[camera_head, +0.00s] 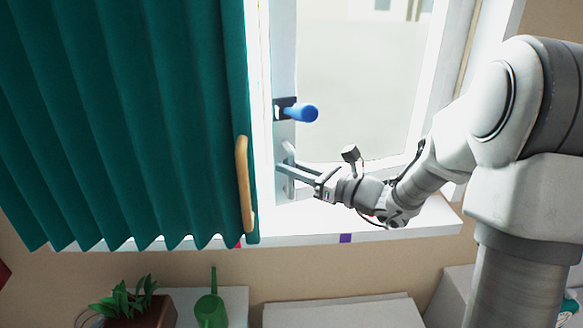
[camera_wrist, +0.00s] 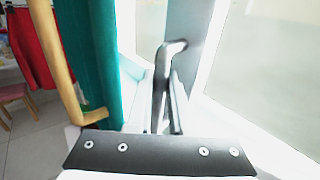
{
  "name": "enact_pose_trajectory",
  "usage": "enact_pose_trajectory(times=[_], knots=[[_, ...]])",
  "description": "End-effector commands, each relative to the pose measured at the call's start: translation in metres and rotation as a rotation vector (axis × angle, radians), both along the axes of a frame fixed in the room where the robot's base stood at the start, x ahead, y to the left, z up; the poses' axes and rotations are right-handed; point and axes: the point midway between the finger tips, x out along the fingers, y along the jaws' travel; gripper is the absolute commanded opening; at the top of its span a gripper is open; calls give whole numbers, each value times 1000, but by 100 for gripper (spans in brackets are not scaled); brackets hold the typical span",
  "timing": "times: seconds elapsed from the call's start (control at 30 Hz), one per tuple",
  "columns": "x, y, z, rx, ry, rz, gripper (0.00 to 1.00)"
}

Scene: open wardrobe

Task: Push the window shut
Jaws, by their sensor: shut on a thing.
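The window (camera_head: 285,60) has a white frame and a pale pane, right of the green curtain; it also shows in the wrist view (camera_wrist: 240,75). I cannot tell how far it stands open. A blue handle (camera_head: 303,112) on a dark mount sticks out from its left frame bar. Below it is a grey lever-like handle (camera_head: 289,154), seen in the wrist view as a bent grey bar (camera_wrist: 174,47). My gripper (camera_head: 281,169) reaches in from the right and is shut on this grey handle. The fingers partly hide the contact.
The green curtain (camera_head: 130,120) hangs close on the left, with a wooden bar (camera_head: 243,185) at its edge. The white sill (camera_head: 400,222) runs below. A potted plant (camera_head: 125,305), a green watering can (camera_head: 211,307) and a pale box top (camera_head: 345,312) are lower down.

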Motion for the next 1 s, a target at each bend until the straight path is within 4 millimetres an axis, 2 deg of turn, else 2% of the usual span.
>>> enact_pose_trajectory(times=[0.17, 0.4, 0.5, 0.63, 0.9, 0.93, 0.97, 1.0], knots=[[15, 6, -2, -2, -5, -32, 0], [66, 23, -5, -3, -7, -153, 0], [80, 26, -3, -3, -4, -189, 0], [88, 28, -1, -1, -1, -209, 0], [88, 28, 0, -1, 1, -210, 0], [88, 28, 0, -1, 1, -210, 25], [88, 28, 0, -1, 1, -210, 31], [87, 28, 0, -1, 1, -210, 32]])
